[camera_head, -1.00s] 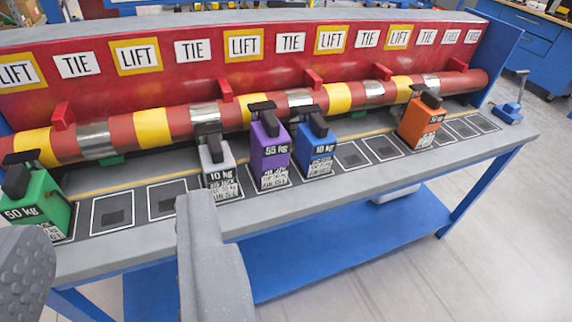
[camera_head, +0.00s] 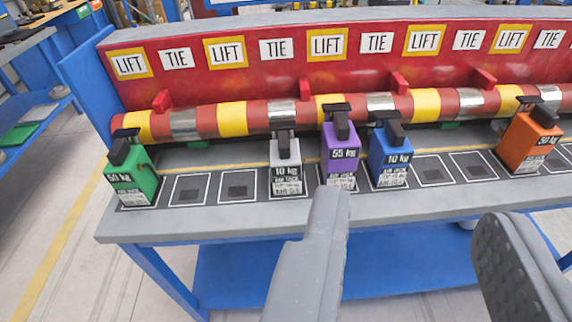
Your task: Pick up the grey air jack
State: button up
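The grey air jack (camera_head: 287,153), labelled 10 kg, stands upright on its pad on the bench, left of the purple 55 kg jack (camera_head: 341,143). It has a dark top piece and white text on its lower front. My gripper (camera_head: 412,210) is open and empty, with its fingers wide apart in front of the bench. The left finger's tip overlaps the foot of the purple jack in the picture, just right of the grey jack. The right finger is further right, before the bench's front edge.
A green 50 kg jack (camera_head: 134,176) stands at the left, a blue 10 kg jack (camera_head: 390,158) right of the purple one, and an orange jack (camera_head: 530,139) further right. Behind runs a striped pipe (camera_head: 232,117). Two empty pads lie between green and grey.

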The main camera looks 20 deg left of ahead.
aim_at(287, 163)
jog(key=z, duration=0.05)
jog(key=i, duration=1)
jog(key=u, duration=0.1)
